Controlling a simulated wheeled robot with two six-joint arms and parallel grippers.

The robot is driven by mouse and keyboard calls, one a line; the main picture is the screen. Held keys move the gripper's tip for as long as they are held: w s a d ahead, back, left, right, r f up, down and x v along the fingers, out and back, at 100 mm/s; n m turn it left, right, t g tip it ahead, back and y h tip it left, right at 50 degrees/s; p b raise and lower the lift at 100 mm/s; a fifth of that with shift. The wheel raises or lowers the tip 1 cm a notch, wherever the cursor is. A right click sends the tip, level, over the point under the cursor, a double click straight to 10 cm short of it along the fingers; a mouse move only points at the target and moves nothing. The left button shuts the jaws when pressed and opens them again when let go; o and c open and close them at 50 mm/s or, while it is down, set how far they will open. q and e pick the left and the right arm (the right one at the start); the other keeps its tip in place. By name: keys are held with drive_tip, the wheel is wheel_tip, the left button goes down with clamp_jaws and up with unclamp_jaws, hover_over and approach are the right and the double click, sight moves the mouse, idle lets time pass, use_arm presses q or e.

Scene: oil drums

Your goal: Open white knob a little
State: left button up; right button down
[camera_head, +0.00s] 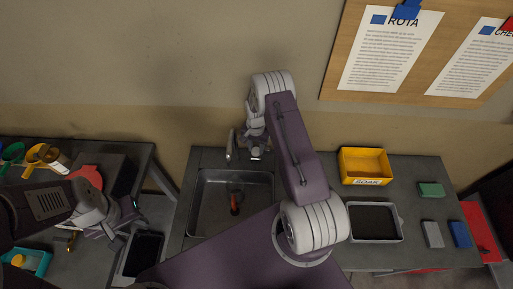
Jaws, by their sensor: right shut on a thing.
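The tap (231,146) stands at the back edge of the metal sink (203,205), its grey spout rising on the left. My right arm reaches over the counter, and my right gripper (256,147) is at the tap fittings just right of the spout. It is shut on a small pale part there, which looks like the white knob (256,153); the gripper hides most of it. How far the knob is turned cannot be told. My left gripper (123,221) is at the left, away from the sink, its fingers apart and empty.
A red-and-black item (235,204) lies in the sink. A yellow SOAK bin (365,164), a dark tray (375,223) and several sponges, one green (431,189), are on the right counter. A notice board (420,50) hangs behind. A cluttered bench is at left.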

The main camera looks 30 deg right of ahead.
drive_tip(key=shift+s+f+n+b, duration=0.1)
drive_tip(key=shift+f+n+b, duration=0.1)
drive_tip(key=shift+n+b, duration=0.85)
drive_tip(key=shift+n, duration=0.15)
drive_tip(key=shift+n+b, duration=0.55)
drive_tip(key=shift+n, duration=0.35)
drive_tip(key=shift+n+b, duration=0.4)
drive_tip(key=shift+n, duration=0.4)
drive_tip(key=shift+r, duration=0.1)
drive_tip(key=c, duration=1)
unclamp_jaws()
drive_tip(key=shift+o, duration=0.2)
